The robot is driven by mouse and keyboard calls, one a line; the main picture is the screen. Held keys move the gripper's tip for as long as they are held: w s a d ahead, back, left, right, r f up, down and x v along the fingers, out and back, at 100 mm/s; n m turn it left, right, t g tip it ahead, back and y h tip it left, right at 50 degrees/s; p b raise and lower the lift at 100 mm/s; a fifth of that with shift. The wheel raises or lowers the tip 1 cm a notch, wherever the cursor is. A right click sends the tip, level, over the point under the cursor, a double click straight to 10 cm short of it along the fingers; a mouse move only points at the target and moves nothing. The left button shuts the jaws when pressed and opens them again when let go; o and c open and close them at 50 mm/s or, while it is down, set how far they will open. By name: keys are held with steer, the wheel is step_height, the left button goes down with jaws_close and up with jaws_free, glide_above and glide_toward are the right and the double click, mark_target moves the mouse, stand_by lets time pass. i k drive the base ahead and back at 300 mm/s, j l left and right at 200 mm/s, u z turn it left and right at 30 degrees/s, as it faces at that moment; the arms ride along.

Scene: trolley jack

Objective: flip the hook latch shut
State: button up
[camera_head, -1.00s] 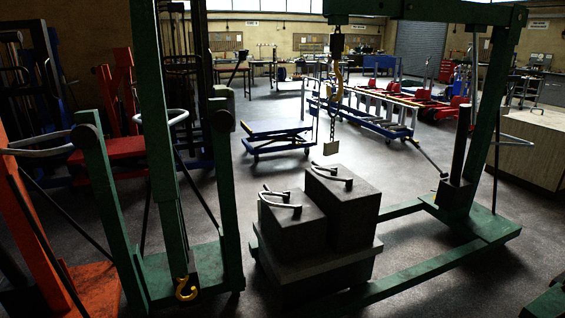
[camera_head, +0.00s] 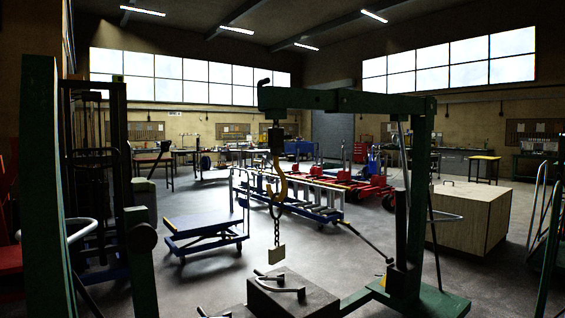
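A large yellow-brown hook (camera_head: 279,172) hangs from the boom of a green shop crane (camera_head: 345,101). Its latch is too small to tell open or shut. The plate hangs above a dark block (camera_head: 293,297) with a bent handle on top. My gripper is not in view.
A green post (camera_head: 45,190) stands close at the left. A blue lift table (camera_head: 205,235) and a blue roller frame (camera_head: 290,198) stand behind the hook. A wooden box (camera_head: 470,218) stands at the right.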

mark_target(267, 157)
steer(key=i+j+z, duration=0.1)
steer(key=j, duration=0.2)
steer(key=i+j+z, duration=0.1)
steer(key=j, duration=0.2)
steer(key=i+j, duration=0.15)
steer(key=j, duration=0.2)
steer(key=i+j+z, duration=0.15)
steer(key=j, duration=0.15)
steer(key=k, duration=0.05)
